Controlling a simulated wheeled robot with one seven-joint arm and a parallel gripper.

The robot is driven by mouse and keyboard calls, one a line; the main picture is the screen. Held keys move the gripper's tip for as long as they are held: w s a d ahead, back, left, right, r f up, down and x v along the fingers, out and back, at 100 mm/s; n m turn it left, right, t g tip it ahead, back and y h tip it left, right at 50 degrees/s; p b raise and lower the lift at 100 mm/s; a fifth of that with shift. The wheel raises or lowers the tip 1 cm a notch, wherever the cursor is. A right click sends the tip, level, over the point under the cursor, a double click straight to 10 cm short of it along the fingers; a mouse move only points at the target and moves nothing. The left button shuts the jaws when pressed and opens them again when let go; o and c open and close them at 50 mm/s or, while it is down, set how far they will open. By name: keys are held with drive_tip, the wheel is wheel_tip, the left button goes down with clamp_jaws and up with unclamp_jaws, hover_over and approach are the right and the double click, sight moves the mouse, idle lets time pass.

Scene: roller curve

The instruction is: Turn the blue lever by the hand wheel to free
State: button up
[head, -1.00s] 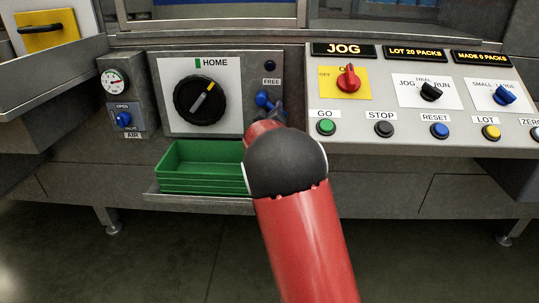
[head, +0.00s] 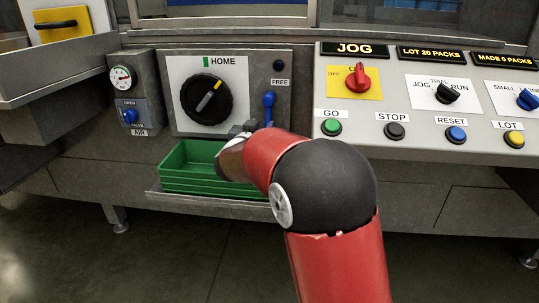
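The blue lever (head: 269,101) is on the grey panel right of the black hand wheel (head: 206,99). It stands upright, its knob pointing up at the FREE label (head: 280,82). The round lamp (head: 279,65) above the label looks dark. The hand wheel's grey and yellow mark points up and right, and a green mark beside HOME is above it. My gripper (head: 243,129) is at the panel, just below and left of the lever, and appears apart from the blue knob. My red arm partly hides it, and its fingers are too small to read. The lever's lower end is partly hidden.
Green trays (head: 180,183) sit on a ledge below the wheel, close under my gripper. A sloped console (head: 380,150) with buttons and a red switch (head: 360,80) is at right. An air gauge box (head: 126,100) is at left.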

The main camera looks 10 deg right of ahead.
drive_tip(key=s+a+r+n+y+p, duration=0.2)
drive_tip(key=s+r+n+y+p, duration=0.15)
drive_tip(key=s+r+y, duration=0.35)
drive_tip(key=s+f+n+g+y+p, duration=0.1)
drive_tip(key=s+f+n+g+y, duration=0.1)
drive_tip(key=s, duration=1.4)
drive_tip(key=shift+s+n+g+y+p, duration=0.35)
drive_tip(key=shift+g+y, duration=0.45)
drive_tip(key=shift+g, duration=0.6)
drive_tip(key=shift+a+f, duration=0.1)
drive_tip(key=shift+f, duration=0.05)
